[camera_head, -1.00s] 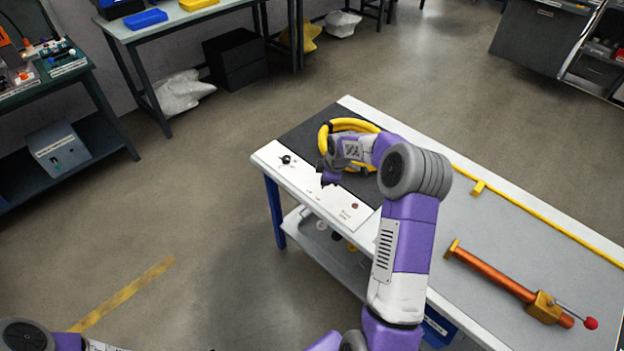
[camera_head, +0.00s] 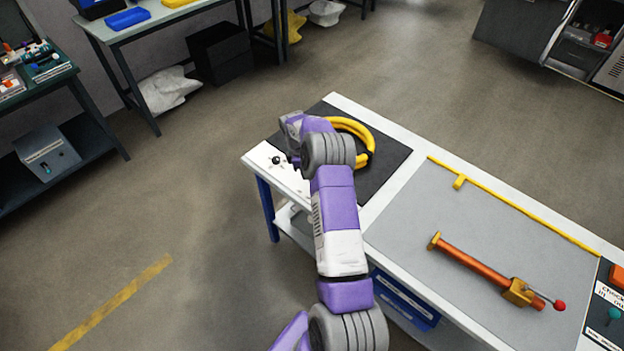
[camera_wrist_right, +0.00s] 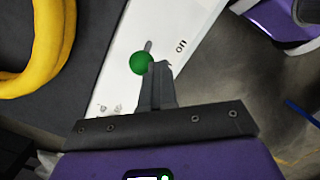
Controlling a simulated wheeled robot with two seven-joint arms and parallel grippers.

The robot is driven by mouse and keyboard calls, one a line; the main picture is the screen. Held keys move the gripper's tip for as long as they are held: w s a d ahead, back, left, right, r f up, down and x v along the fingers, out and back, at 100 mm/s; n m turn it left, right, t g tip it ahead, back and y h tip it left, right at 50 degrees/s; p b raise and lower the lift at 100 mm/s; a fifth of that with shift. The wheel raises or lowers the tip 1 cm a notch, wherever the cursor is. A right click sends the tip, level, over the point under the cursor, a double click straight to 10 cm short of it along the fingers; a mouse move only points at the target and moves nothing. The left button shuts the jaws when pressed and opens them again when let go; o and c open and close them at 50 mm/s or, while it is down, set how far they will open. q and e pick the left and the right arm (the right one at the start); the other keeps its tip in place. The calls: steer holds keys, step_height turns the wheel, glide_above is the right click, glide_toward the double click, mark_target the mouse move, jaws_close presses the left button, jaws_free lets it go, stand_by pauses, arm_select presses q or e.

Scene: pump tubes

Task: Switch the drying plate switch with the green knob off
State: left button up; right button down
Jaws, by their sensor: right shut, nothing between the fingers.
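My right gripper (camera_wrist_right: 158,70) is shut and empty. Its fingertips overlap the knob's right edge in the picture; I cannot tell whether they touch it. In the head view a dark round knob (camera_head: 277,160) stands near the left end of the white strip; its colour is unclear there. My left gripper is out of view.
A coiled yellow hose (camera_head: 362,140) lies on a dark mat (camera_head: 393,158) beside the panel. An orange pump tube with a red-tipped handle (camera_head: 480,263) lies on the grey area (camera_head: 420,220). Open floor lies left of the table.

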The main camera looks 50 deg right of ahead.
steer(key=shift+r+p, duration=0.35)
steer(key=shift+r, duration=0.35)
steer(key=shift+w, duration=0.1)
steer(key=s+a+r+p, duration=0.1)
steer(key=a+r+p, duration=0.1)
steer(key=r, duration=0.9)
steer(key=shift+s+a+r, duration=0.4)
steer(key=shift+a, duration=0.25)
